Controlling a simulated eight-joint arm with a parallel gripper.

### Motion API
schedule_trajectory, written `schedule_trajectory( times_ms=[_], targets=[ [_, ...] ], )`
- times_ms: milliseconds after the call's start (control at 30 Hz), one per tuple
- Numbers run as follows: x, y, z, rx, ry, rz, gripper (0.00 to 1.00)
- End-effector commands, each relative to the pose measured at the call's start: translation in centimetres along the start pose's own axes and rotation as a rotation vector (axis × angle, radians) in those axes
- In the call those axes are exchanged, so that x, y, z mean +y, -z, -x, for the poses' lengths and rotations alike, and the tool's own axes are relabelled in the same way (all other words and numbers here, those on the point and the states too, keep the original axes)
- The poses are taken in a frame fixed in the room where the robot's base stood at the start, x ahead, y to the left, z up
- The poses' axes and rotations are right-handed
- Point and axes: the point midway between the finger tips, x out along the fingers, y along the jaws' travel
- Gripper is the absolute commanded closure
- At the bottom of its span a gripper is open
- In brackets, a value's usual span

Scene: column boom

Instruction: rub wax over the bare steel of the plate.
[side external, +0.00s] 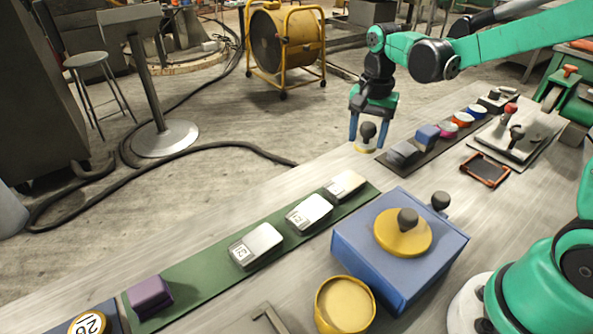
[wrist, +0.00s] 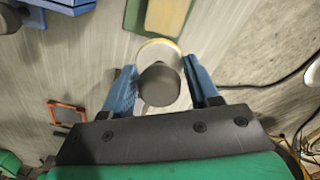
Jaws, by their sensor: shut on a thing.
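My gripper (side external: 368,122) has its two blue fingers shut on the dark knob of a round applicator (side external: 366,148) with a pale yellow-rimmed base. The applicator is upright, low over the bench; I cannot tell whether its base touches. In the wrist view the knob (wrist: 160,84) sits between the fingers, in front of the pale disc. A grey plate (side external: 533,137) with red- and black-handled clamps lies at the right, apart from my gripper; it is the likely steel plate. A yellow tin (side external: 345,304) of pale wax-like material stands at the front.
A blue box (side external: 375,262) bears a yellow disc (side external: 388,236) with a dark knob. A green mat (side external: 205,273) holds several blocks. A dark strip (side external: 427,155) holds several coloured items. An orange-edged frame (side external: 486,170) lies nearby. Bare bench lies between these.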

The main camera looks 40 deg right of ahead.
Motion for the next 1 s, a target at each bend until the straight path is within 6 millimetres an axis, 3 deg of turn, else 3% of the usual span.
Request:
schedule_trajectory(
  times_ms=[633,667,1000],
  targets=[
    [-0.1,0.0,-6.5,0.000,0.000,0.000,0.88],
    [-0.2,-0.4,-6.0,0.000,0.000,0.003,0.94],
    [-1.6,-3.2,-6.4,0.000,0.000,0.003,0.95]
  ],
)
